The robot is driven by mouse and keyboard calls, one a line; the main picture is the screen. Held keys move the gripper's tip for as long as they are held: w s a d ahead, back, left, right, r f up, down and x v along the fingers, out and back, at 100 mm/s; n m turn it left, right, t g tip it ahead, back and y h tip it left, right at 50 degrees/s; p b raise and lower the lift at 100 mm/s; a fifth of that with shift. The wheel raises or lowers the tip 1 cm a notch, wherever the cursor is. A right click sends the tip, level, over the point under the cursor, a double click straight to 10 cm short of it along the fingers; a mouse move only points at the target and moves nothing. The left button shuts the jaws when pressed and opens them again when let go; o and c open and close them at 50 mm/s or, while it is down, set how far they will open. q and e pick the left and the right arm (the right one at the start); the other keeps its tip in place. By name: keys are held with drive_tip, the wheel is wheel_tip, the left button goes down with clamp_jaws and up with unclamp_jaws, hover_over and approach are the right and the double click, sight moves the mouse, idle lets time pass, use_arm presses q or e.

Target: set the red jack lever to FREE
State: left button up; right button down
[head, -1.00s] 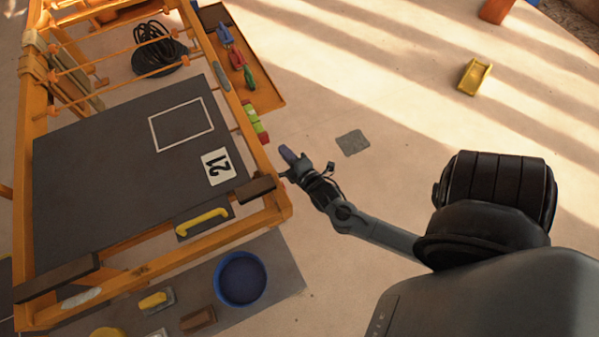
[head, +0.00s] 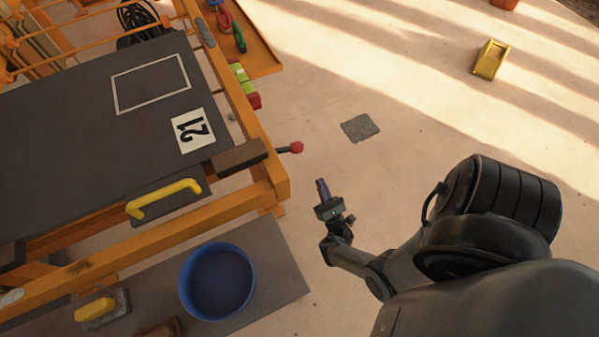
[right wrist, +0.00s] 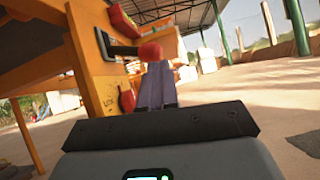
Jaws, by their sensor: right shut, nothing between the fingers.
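The red jack lever shows in the head view as a dark rod with a round red knob (head: 296,147), sticking out sideways from the right side of the orange press frame (head: 262,160). In the right wrist view the red knob (right wrist: 151,52) appears just beyond my fingertips. My right gripper (head: 321,184) is shut and empty, below and to the right of the knob in the head view, with a visible gap between them. Its closed purple-grey fingers show in the right wrist view (right wrist: 157,84). No FREE marking is legible. My left gripper is not in view.
A blue tub (head: 217,281) stands on a grey mat at the front. A grey floor patch (head: 360,127) and a yellow block (head: 490,60) lie right; the floor between is clear.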

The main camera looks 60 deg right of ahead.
use_arm(q)
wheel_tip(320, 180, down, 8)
drive_tip(key=b, duration=0.6)
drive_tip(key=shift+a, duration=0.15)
use_arm(e)
drive_tip(key=w+a+f+m+g+h, duration=0.1)
drive_tip(key=w+a+f, duration=0.1)
drive_tip(key=w+f, duration=0.2)
wheel_tip(320, 180, down, 4)
drive_tip(key=shift+w+a+r+m+g+h, duration=0.1)
drive_tip(key=shift+w+a+m+g+h, duration=0.05)
drive_tip(key=shift+a+m+g+h, duration=0.2)
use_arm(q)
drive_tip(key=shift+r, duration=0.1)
use_arm(e)
drive_tip(key=shift+r, duration=0.1)
